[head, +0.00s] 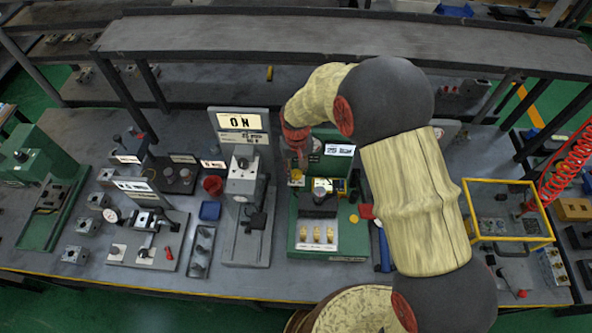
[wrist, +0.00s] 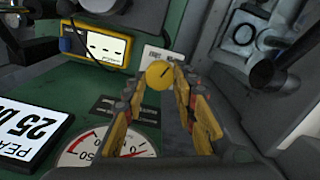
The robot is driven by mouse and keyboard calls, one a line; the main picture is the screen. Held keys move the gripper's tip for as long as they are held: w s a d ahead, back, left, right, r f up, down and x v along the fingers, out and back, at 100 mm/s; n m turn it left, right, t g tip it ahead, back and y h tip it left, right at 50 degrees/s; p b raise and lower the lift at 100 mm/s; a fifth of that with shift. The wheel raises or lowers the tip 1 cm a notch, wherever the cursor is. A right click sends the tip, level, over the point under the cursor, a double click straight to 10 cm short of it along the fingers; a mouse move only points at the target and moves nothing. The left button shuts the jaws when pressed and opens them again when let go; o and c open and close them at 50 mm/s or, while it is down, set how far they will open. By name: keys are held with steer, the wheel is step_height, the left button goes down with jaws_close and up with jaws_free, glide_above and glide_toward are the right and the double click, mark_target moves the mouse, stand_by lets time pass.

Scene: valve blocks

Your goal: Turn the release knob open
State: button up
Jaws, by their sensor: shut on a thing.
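The release knob is a round yellow knob with a short dark line on its face (wrist: 160,74), in the middle of the wrist view. My gripper (wrist: 162,80) is shut on it, one yellow-padded finger on each side. The dark line stands tilted, a little off vertical in that picture. In the head view my gripper (head: 297,172) points down at the back left of the green test stand (head: 299,240); its fingers largely hide the knob there. A round pressure gauge (wrist: 105,145) lies just below the knob in the wrist view, partly covered by a finger.
A white "25" sign (head: 339,150) stands close right of my gripper. A yellow meter (wrist: 95,45) is near the knob. A grey stand with an "ON" sign (head: 239,121) is at left. A yellow-framed cage (head: 507,183) is at right.

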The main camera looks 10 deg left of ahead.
mark_target(296, 172)
steer(key=shift+m, duration=1.4)
steer(key=o, duration=1.2)
steer(key=shift+c, duration=0.2)
step_height(296, 172, up, 12)
